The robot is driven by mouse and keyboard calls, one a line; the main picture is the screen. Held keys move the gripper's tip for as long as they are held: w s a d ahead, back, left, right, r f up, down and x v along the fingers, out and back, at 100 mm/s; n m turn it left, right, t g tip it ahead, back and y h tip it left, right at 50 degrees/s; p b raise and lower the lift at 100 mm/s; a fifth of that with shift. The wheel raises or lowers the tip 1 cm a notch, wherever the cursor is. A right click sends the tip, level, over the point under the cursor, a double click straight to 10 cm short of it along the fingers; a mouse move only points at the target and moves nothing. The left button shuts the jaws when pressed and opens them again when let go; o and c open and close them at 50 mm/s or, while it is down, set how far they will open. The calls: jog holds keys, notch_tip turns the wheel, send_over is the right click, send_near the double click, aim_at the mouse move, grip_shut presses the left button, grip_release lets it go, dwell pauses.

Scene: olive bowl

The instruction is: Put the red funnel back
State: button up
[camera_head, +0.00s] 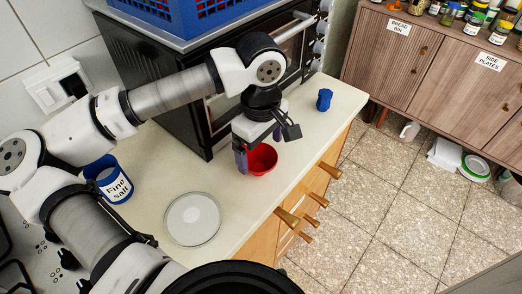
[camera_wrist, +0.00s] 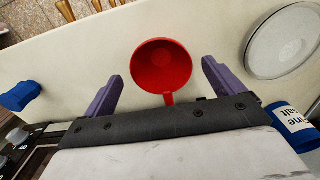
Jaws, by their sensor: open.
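The red funnel (camera_head: 262,160) sits on the cream worktop (camera_head: 240,205) in front of the black oven. In the wrist view the funnel (camera_wrist: 161,68) shows its round mouth, with a small tab pointing toward my gripper. My gripper (camera_head: 258,150) is directly over the funnel's near area in the head view. In the wrist view its purple fingers (camera_wrist: 162,82) are spread apart, one on each side of the funnel, with clear gaps to both. It holds nothing. The funnel's spout is hidden.
A blue object (camera_head: 324,99) stands to the right on the worktop. A blue "Fine Salt" container (camera_head: 108,180) and a round grey-white plate or lid (camera_head: 193,218) are to the left. The black oven (camera_head: 190,110) stands behind. A wooden cabinet (camera_head: 440,60) labelled "Bread bin" and "Side plates" holds several jars.

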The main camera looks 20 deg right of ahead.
notch_tip(320, 180, up, 4)
jog(key=shift+f+p, duration=0.15)
jog(key=shift+p, duration=0.35)
